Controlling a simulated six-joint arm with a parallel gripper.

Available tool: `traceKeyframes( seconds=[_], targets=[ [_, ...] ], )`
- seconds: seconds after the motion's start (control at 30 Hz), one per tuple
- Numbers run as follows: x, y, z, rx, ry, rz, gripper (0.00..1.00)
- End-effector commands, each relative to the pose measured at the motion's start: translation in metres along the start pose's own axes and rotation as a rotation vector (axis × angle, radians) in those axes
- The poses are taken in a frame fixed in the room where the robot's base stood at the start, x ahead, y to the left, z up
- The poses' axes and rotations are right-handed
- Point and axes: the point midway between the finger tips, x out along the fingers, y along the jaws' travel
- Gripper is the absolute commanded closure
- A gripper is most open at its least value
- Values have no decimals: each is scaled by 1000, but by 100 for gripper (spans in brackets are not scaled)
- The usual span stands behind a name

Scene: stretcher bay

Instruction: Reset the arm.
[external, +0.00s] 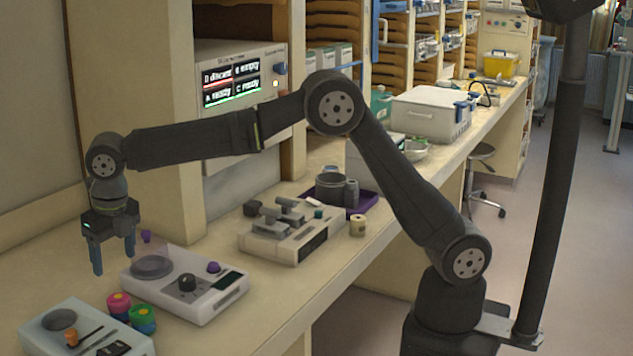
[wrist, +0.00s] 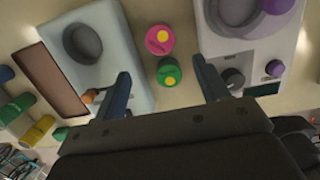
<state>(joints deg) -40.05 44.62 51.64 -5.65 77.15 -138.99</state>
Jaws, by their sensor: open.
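My arm is stretched out to the left over the bench in the external view. The gripper is open and empty. In the wrist view its two fingers (wrist: 160,88) are spread apart.
A second pale device (external: 60,335) stands at the front left, near the pink and green pots. A multi-lever unit (external: 290,232) and a purple tray (external: 362,201) stand further right. A display panel (external: 243,85) is behind the arm. A dark pole (external: 555,180) rises beside my base.

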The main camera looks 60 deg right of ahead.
Motion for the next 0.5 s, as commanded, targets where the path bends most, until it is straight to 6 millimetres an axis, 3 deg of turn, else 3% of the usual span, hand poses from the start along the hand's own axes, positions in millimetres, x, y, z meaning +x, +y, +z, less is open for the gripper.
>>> traceKeyframes(
  seconds=[0.17,0.5],
  targets=[
    [19,0,0,1,2,-2,32],
    [87,-1,0,1,3,-3,32]
  ],
)
